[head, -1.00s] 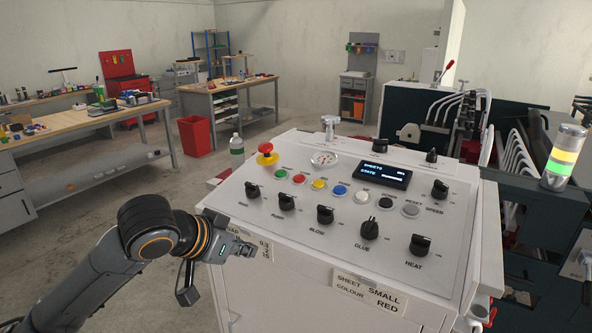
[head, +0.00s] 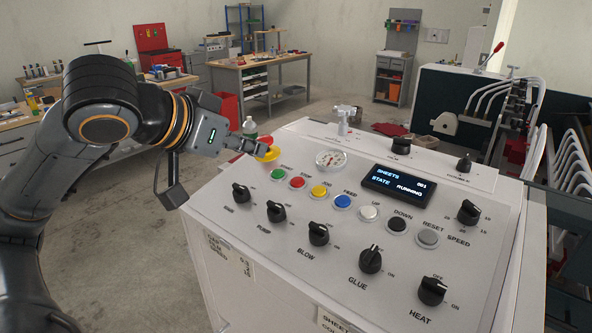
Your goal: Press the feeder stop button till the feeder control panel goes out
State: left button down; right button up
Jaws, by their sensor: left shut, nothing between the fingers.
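The control panel (head: 330,248) is a white sloping console. Its display (head: 398,187) is lit and reads SHEETS 001, STATE RUNNING. The red stop button (head: 297,182) sits in the button row, between a green button (head: 278,174) and a yellow one (head: 319,192), and is uncovered. My left gripper (head: 262,149) is shut and empty. It is up and to the left of the red button, in front of the red-and-yellow emergency stop (head: 270,157) and partly hiding it. I cannot tell whether it touches that. My right gripper is out of view.
Blue (head: 343,201), white and grey buttons continue the row to the right. Black knobs (head: 319,233) stand below it. A round gauge (head: 330,159) and a tap-like fitting (head: 344,118) stand behind it. A bottle (head: 250,127) is beyond the console's left edge.

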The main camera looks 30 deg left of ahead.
pick_arm(q)
jog(key=p, duration=0.4)
send_near(301, 177)
jog(key=shift+w+d+r, duration=0.15)
jog(key=shift+w+r, duration=0.9)
jog(key=shift+w, duration=0.2)
jog(key=shift+x, duration=0.95)
jog(key=f, duration=0.2)
jog(key=shift+w+f, duration=0.3)
jog(key=shift+f, duration=0.75)
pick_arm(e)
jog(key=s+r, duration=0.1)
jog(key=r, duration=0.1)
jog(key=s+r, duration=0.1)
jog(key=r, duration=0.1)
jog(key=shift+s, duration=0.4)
pick_arm(q)
jog(key=shift+w+f, duration=0.1)
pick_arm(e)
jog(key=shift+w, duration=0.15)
